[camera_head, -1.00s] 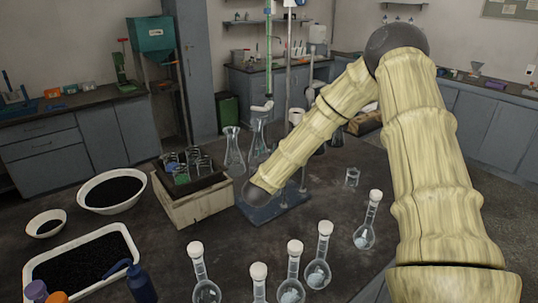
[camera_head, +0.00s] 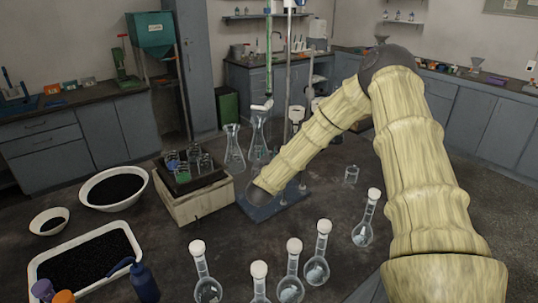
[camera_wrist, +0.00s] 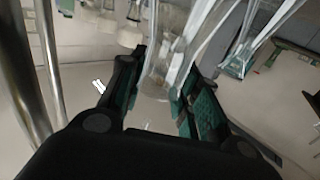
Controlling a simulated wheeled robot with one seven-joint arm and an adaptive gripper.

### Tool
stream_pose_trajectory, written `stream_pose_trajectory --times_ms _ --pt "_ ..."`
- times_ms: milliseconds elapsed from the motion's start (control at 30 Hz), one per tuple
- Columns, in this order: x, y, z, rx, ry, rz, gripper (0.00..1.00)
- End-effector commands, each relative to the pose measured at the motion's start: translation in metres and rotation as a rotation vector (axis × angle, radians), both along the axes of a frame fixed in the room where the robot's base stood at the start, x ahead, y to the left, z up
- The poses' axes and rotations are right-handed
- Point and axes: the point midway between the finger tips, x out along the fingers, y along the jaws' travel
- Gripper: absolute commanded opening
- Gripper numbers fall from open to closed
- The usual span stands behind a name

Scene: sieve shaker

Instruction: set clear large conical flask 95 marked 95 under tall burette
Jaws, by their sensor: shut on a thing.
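In the head view, a clear conical flask (camera_head: 258,148) stands or hangs at the tall green-filled burette (camera_head: 268,62), its neck just below the burette's lower end. A second clear conical flask (camera_head: 234,155) is just to its left. I cannot read a 95 on either. In the wrist view, my gripper (camera_wrist: 160,92) is shut on a clear glass flask (camera_wrist: 155,82), its green pads either side of the glass. Another clear flask (camera_wrist: 236,62) shows to the right. My arm hides the gripper in the head view, and I cannot tell whether the held flask touches the surface.
A blue stand base (camera_head: 272,207) lies below my arm. A wooden box (camera_head: 197,202) with a dark rack of small bottles is to its left. Several white-stoppered flasks (camera_head: 290,272) stand in front. A small beaker (camera_head: 351,174) is at right. Metal rods (camera_wrist: 42,65) stand close by my gripper.

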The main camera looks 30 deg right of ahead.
Motion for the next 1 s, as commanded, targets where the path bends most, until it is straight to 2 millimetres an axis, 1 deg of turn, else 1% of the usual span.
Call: stream_pose_trajectory --times_ms 267,300,367,400,433,700,800,933,1000 --pt "0.000 0.000 -0.002 0.000 0.000 0.000 0.00" --pt "0.000 0.000 -0.003 0.000 0.000 0.000 0.34" --pt "0.000 0.000 -0.002 0.000 0.000 0.000 0.45" --pt "0.000 0.000 -0.002 0.001 0.001 0.000 0.52" --pt "0.000 0.000 -0.002 0.001 0.001 0.000 0.54" --pt "0.000 0.000 -0.002 0.001 0.001 0.000 0.54" --pt "0.000 0.000 0.002 0.001 0.000 0.000 0.54" --pt "-0.009 0.009 -0.002 0.001 0.002 0.001 0.54" --pt "-0.017 0.016 -0.002 0.002 0.001 0.001 0.54"
